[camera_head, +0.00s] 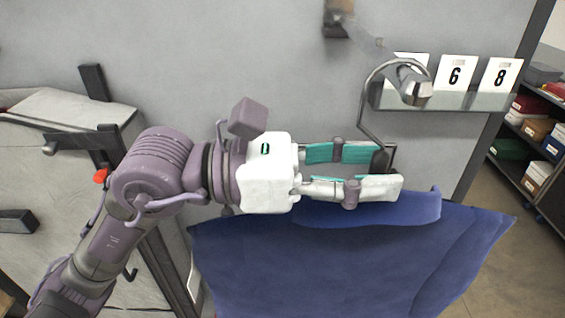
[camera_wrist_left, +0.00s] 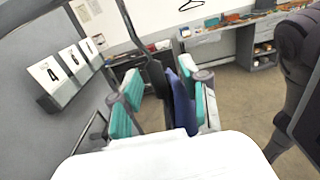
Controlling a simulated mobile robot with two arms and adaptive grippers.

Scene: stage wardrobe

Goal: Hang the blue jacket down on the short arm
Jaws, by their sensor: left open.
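The blue jacket (camera_head: 330,262) hangs spread below my left gripper. Its metal hanger hook (camera_head: 362,105) rises and curves over the short arm (camera_head: 415,88), a metal peg with a round end; whether the hook bears on it I cannot tell. My left gripper (camera_head: 385,172) is open, its teal-padded fingers on either side of the hanger's neck just above the collar. In the left wrist view the jacket (camera_wrist_left: 182,104) shows as a narrow blue strip between the parted fingers (camera_wrist_left: 163,105). My right gripper is not in view.
A ledge (camera_head: 460,100) with number cards, 6 (camera_head: 455,74) and 8 (camera_head: 500,76) readable, is right beside the peg. A grey wall panel (camera_head: 200,60) stands behind. Shelves with boxes (camera_head: 535,135) stand at the far right over open floor.

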